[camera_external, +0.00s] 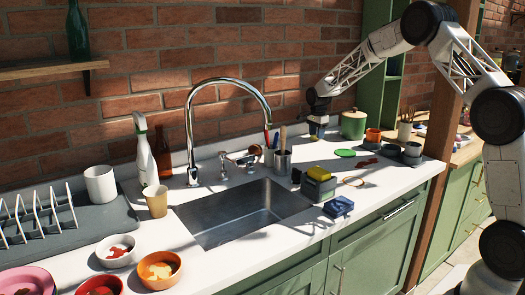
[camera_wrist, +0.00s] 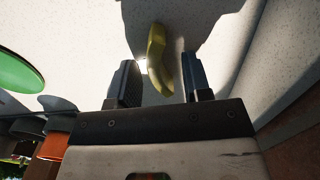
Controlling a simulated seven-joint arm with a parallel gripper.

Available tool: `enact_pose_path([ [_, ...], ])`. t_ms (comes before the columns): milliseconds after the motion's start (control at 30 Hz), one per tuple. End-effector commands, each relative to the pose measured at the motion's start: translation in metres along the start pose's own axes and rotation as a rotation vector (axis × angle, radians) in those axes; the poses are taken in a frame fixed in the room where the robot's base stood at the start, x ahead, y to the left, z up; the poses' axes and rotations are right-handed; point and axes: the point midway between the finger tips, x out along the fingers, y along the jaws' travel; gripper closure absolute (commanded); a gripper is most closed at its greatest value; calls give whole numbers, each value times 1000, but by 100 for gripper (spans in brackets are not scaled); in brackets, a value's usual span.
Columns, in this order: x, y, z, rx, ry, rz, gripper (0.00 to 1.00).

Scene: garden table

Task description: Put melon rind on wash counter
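A curved yellow-green piece that looks like the melon rind (camera_wrist: 157,50) lies on a pale surface in the wrist view. My gripper (camera_wrist: 159,78) is open, with one dark finger on each side of the piece's near end and gaps between. In the external view my gripper (camera_external: 318,122) points down at the back of the white wash counter (camera_external: 388,183), near the brick wall. The rind is too small to make out clearly there. The steel sink (camera_external: 240,212) is set into the counter left of my gripper.
A green disc (camera_external: 345,152), a green canister (camera_external: 353,124) and an orange cup (camera_external: 373,135) stand right of my gripper. A utensil holder (camera_external: 283,161) and a sponge caddy (camera_external: 318,184) stand nearer the sink. The counter's right front is mostly clear.

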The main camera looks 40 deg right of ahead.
Motion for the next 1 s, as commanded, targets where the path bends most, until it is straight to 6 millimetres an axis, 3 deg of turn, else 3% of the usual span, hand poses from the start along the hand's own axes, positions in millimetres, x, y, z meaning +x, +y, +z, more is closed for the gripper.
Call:
enact_pose_path([
  [333,-1,0,0,0,0,0,52],
  [567,-13,0,0,0,0,-1,52],
  [1000,-76,0,0,0,0,-2,52],
])
